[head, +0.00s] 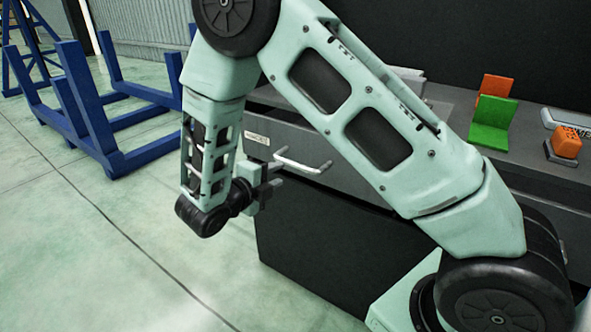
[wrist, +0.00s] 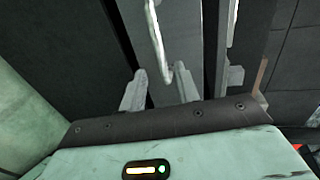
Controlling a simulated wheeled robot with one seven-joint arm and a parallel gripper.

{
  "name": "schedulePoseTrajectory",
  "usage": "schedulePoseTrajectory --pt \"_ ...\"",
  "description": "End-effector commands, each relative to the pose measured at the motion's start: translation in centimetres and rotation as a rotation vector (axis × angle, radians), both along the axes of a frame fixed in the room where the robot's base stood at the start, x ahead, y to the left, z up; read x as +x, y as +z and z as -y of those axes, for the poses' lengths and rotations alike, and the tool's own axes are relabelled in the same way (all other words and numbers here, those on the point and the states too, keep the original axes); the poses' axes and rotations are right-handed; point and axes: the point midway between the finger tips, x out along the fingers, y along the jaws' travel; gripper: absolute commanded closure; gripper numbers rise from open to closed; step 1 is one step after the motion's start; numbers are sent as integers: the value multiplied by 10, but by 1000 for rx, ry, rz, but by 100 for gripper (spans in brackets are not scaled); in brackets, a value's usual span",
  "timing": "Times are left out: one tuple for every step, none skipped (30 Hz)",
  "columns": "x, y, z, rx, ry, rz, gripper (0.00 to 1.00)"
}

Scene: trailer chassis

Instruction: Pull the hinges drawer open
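The hinges drawer (head: 330,172) is a grey front in the dark workbench, with a small label (head: 257,138) at its upper left. It looks shut. Its pale bar handle (head: 302,165) stands out from the front; in the wrist view the handle (wrist: 156,40) runs down towards the fingers. My gripper (head: 277,179) is just left of and below the handle's left end. In the wrist view my gripper (wrist: 183,72) has its fingers spread apart, with the handle's near end appearing between them. I cannot tell whether they touch it. My arm hides part of the drawer front.
The grey bench top (head: 450,105) carries a green bracket (head: 493,125), an orange block (head: 496,86) and a smaller orange piece (head: 567,142) on the right. A blue steel rack (head: 90,120) stands at the left. The floor in front is clear.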

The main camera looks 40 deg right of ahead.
Motion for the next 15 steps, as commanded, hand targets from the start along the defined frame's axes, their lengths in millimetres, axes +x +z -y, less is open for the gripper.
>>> schedulePoseTrajectory --pt "3 -5 11 0 -6 0 68" --pt "5 -6 17 0 -5 0 68" --pt "8 -8 25 1 -6 0 68" --pt "10 -9 31 1 -5 0 68" --pt "12 -10 36 1 -6 -1 68" --pt "14 -12 44 0 -5 1 68" --pt "16 -13 49 0 -5 1 68" --pt "18 -14 54 0 -5 1 68" --pt "20 -15 60 1 -4 0 68" --pt "22 -16 64 1 -5 0 68" --pt "23 -16 68 1 -4 0 68" --pt "25 -17 72 1 -4 0 68" --pt "26 -18 75 1 -4 0 68" --pt "27 -18 78 1 -3 0 68" --pt "29 -19 81 0 -2 1 68"
